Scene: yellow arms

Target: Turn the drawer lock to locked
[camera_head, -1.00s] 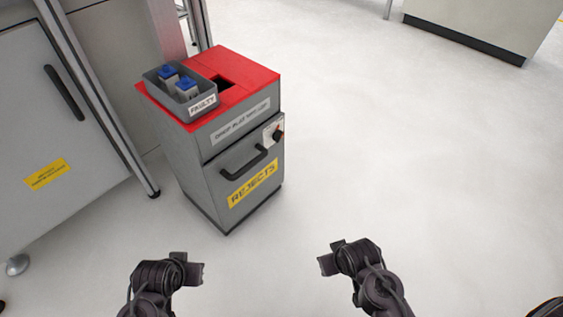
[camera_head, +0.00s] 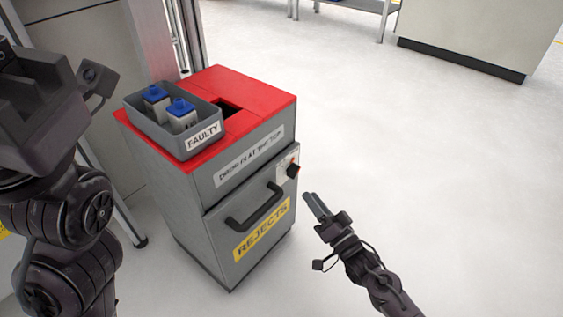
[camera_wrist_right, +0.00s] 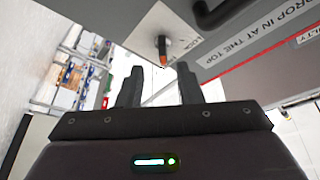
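The drawer lock is a black knob (camera_head: 293,170) on a small pale plate, at the upper right of the grey cabinet's drawer front (camera_head: 222,205). In the right wrist view the knob (camera_wrist_right: 162,48) has an orange mark and shows beyond the gap between my fingertips. The lock's setting cannot be read. My right gripper (camera_head: 314,205) is just right of and below the knob, apart from it. The right wrist view shows its two fingers (camera_wrist_right: 158,82) spread and empty. My left gripper (camera_head: 38,95) is raised at the left edge; its fingers cannot be made out.
A grey FAULTY bin (camera_head: 146,131) with blue-capped items sits on the red cabinet top (camera_head: 258,97), beside a dark opening. A black drawer handle (camera_head: 256,209) sticks out left of the lock. The floor (camera_head: 430,170) to the right is clear.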

